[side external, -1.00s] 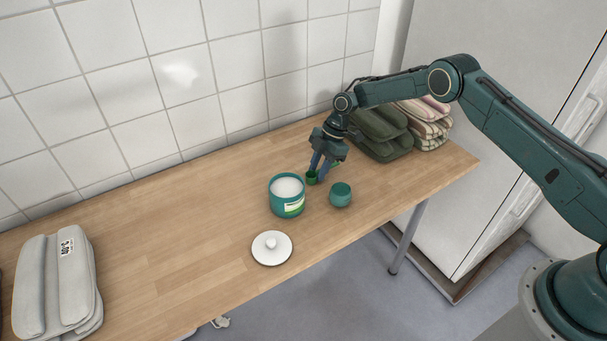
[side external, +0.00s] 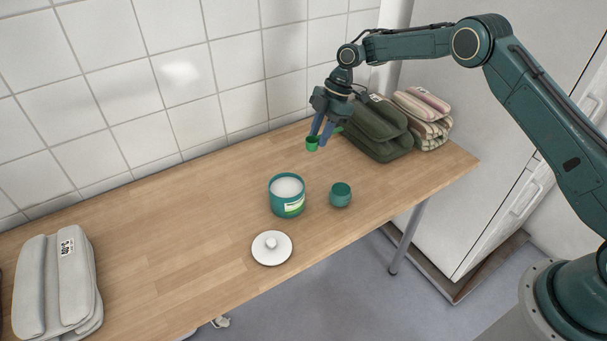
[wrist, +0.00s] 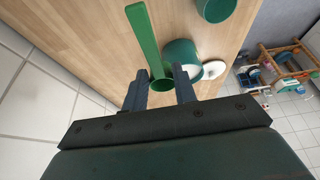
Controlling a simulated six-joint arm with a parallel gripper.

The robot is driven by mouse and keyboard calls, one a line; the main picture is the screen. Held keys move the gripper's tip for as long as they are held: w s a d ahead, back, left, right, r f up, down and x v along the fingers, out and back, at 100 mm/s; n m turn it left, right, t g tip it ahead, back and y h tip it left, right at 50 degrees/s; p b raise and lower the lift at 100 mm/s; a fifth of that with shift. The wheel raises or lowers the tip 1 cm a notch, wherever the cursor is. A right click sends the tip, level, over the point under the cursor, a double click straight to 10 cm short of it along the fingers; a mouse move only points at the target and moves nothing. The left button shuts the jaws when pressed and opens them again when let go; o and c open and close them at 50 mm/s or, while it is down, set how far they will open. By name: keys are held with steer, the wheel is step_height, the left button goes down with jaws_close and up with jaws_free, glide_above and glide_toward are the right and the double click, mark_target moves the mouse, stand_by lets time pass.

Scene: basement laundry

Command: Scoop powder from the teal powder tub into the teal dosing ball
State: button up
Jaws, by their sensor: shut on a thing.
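My gripper (side external: 321,137) is shut on a green scoop (side external: 312,144) and holds it in the air above the table, behind the tub. In the wrist view the scoop's cup (wrist: 160,83) sits at the fingertips, with its long handle reaching up the picture; no powder shows in it. The teal powder tub (side external: 287,204) stands open and upright, with white powder (side external: 287,187) inside. It shows partly hidden in the wrist view (wrist: 179,53). The teal dosing ball (side external: 341,197) stands upright, right of the tub; it also shows in the wrist view (wrist: 215,8).
A white lid with a knob (side external: 272,249) lies in front of the tub. Folded dark green cloths (side external: 372,130) and striped cloths (side external: 424,118) are stacked at the back right. Folded grey cloth (side external: 55,285) lies at the left. The middle left of the wooden table (side external: 170,240) is clear.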

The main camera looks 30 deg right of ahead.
mark_target(316, 138)
step_height(316, 138, up, 8)
steer(key=shift+f, duration=0.2)
stand_by(0.9)
steer(key=shift+a+f, duration=0.35)
steer(key=shift+a, duration=0.2)
steer(key=s+a+f+n+h, duration=0.3)
steer(key=a+f+n+h, duration=0.1)
steer(key=a+f, duration=0.3)
steer(key=shift+s+a+f+n, duration=0.15)
steer(key=shift+a+f+n, duration=0.2)
steer(key=shift+a, duration=0.85)
steer(key=shift+a+f, duration=0.1)
steer(key=shift+f, duration=0.05)
